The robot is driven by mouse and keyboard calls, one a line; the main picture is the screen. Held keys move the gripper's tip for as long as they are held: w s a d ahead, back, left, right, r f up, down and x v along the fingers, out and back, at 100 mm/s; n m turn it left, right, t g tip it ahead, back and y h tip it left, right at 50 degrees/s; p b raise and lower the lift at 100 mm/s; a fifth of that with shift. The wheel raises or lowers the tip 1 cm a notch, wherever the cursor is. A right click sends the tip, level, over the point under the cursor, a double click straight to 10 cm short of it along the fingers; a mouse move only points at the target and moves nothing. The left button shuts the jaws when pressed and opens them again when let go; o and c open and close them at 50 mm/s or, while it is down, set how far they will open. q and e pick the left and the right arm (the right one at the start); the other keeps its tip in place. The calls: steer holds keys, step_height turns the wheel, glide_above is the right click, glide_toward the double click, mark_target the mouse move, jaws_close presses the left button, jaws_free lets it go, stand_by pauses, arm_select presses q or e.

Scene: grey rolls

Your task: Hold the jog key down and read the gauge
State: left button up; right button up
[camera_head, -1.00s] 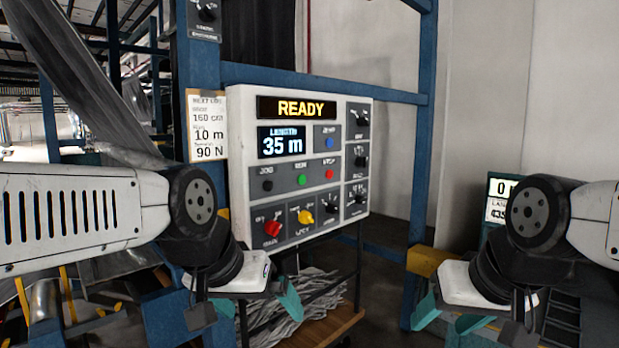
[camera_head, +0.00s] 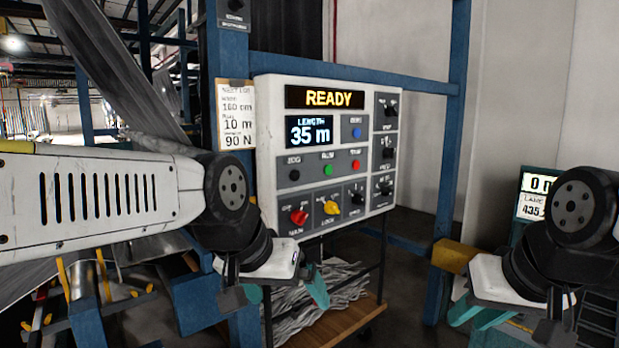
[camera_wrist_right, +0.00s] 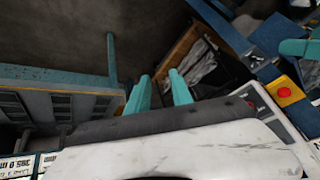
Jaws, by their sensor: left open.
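The jog key (camera_head: 294,175) is the black round button at the left of the white control panel (camera_head: 264,120), beside a green and a red button. The panel shows READY in yellow, and its length display (camera_head: 309,131) reads 35 m. My left gripper (camera_head: 284,293) is open and empty, below and in front of the panel's lower left corner, apart from the key. My right gripper (camera_head: 486,316) is low at the right, away from the panel. In the right wrist view its two teal fingers (camera_wrist_right: 161,92) are apart with nothing between them.
Red and yellow knobs (camera_head: 331,207) sit low on the panel. A job card (camera_head: 236,115) reading 10 m and 90 N hangs left of it. A partly hidden display (camera_head: 537,187) stands at the right. Blue frame posts (camera_head: 452,150) and a shelf of grey scraps (camera_head: 330,290) are nearby.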

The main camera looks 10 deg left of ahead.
jaws_close()
stand_by(1.4)
